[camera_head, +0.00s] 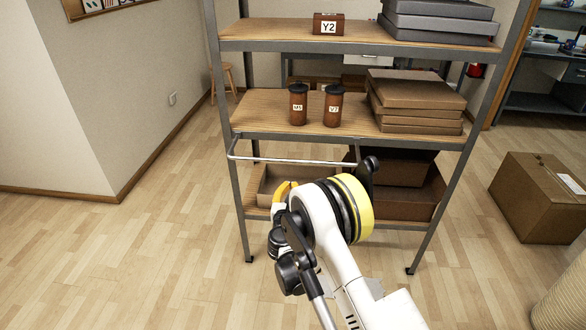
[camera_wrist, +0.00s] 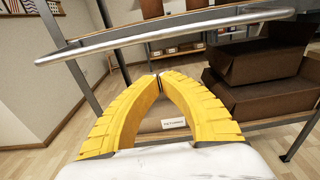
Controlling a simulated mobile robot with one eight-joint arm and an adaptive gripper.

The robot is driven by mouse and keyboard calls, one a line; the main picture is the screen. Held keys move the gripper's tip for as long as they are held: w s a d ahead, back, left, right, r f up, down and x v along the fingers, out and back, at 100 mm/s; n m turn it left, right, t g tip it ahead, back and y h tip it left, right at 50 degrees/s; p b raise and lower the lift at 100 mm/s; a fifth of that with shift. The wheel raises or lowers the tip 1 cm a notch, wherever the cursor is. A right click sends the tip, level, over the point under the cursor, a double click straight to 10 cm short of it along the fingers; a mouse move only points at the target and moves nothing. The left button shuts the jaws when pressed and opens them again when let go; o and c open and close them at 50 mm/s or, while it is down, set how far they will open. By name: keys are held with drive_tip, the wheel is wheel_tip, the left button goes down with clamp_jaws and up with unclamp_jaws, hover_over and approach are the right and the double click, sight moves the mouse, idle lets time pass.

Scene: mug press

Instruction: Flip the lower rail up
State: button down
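The lower rail (camera_head: 300,161) is a thin pale metal bar across the front of the shelving rack, just below the middle shelf. It sticks out forward, and its right end is partly hidden by my arm. In the wrist view the rail (camera_wrist: 150,36) crosses the top of the picture, beyond and above my fingers. My gripper (camera_head: 284,187) is below the rail in the head view, partly hidden by my wrist. In the wrist view my gripper's yellow fingers (camera_wrist: 158,77) come together at the tips, with nothing between them. They look apart from the rail.
Two brown canisters (camera_head: 298,104) (camera_head: 333,104) and stacked brown boxes (camera_head: 416,104) stand on the middle shelf (camera_head: 262,112). A small box marked Y2 (camera_head: 328,24) is on the top shelf. Open brown bins sit on the bottom shelf. A carton (camera_head: 540,195) stands right; the left floor is clear.

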drive_tip(key=shift+w, duration=0.1)
drive_tip(key=w+b, duration=0.4)
drive_tip(key=w, duration=0.6)
drive_tip(key=s+r+b, duration=0.1)
drive_tip(key=s+r, duration=0.1)
drive_tip(key=shift+s+d+r, duration=0.15)
drive_tip(key=shift+s+r, duration=0.15)
drive_tip(key=shift+r, duration=0.1)
drive_tip(key=shift+r, duration=0.15)
